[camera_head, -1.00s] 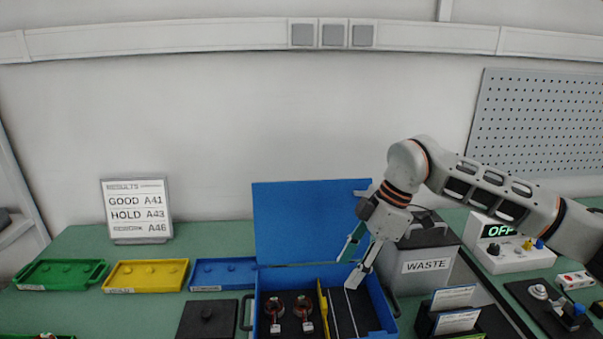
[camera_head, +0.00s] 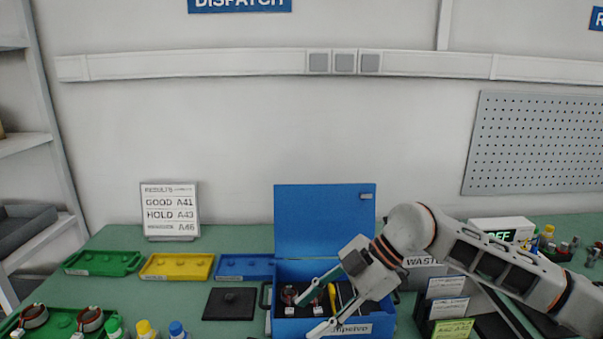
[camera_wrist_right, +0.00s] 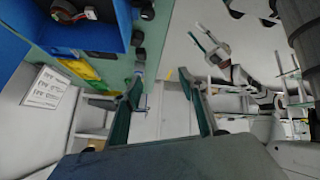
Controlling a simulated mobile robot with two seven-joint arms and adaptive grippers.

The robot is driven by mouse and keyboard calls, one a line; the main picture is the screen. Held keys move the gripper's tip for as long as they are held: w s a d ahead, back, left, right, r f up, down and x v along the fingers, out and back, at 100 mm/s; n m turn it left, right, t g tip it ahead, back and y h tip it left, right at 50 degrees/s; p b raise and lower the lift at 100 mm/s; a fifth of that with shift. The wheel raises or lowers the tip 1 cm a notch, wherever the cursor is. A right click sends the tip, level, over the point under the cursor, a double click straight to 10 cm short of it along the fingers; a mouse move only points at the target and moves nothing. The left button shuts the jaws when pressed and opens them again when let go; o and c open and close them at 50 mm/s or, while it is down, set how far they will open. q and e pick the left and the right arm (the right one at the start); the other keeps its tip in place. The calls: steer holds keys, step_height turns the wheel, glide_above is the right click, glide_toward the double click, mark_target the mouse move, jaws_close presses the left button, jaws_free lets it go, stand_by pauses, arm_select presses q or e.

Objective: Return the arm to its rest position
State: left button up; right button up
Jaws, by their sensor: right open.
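My right gripper (camera_head: 304,317) is open, its two fingers pointing down and left in front of the blue open-lidded box (camera_head: 378,324) in the head view. Nothing shows between the fingers. The right wrist view shows the same gripper (camera_wrist_right: 161,80) with its fingers spread and empty, and the blue box (camera_wrist_right: 14,55) at upper left. My right arm comes in from the right and hides part of the box and the waste bin. The right wrist view also shows a pale arm with thin teal-lined fingers (camera_wrist_right: 212,42); I cannot tell its jaw state.
Green (camera_head: 104,271), yellow (camera_head: 176,275) and blue (camera_head: 245,277) trays line the back left. A results board (camera_head: 170,223) stands behind them. A black plate (camera_head: 230,304) lies left of the box. Label holders (camera_head: 443,305) stand close to my arm at right.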

steer(key=s+a+r+n+y, duration=0.3)
steer(key=s+a+r+y, duration=0.3)
steer(key=a, duration=0.4)
steer(key=w+d+r+m+t+y, duration=0.2)
steer(key=w+r+m+t+y, duration=0.15)
steer(key=r+t+y, duration=0.45)
steer(key=w+d+m+t+h, duration=0.5)
steer(key=d+m+t+h, duration=0.5)
steer(key=d+t+h, duration=0.15)
steer(key=d+f+m+h, duration=0.6)
steer(key=d+f+h, duration=0.4)
steer(key=d+f, duration=0.25)
steer(key=s+d+f+n+g+h, duration=0.1)
steer(key=s+d+f+g+h, duration=0.2)
steer(key=s+d+f+g, duration=0.5)
steer(key=s+d+f+g+h, duration=0.35)
steer(key=s+d+f, duration=0.65)
steer(key=s+f, duration=0.45)
steer(key=w+a+f+m+t+y, duration=0.1)
steer(key=a+f+m+t+y, duration=0.1)
steer(key=a+f+y, duration=0.6)
steer(key=a+f+t, duration=0.1)
steer(key=a+f, duration=0.3)
steer(key=a, duration=0.4)
steer(key=shift+w+a+f+m+t, duration=0.2)
steer(key=shift+w+f+m+t, duration=0.1)
steer(key=shift+w+m, duration=0.05)
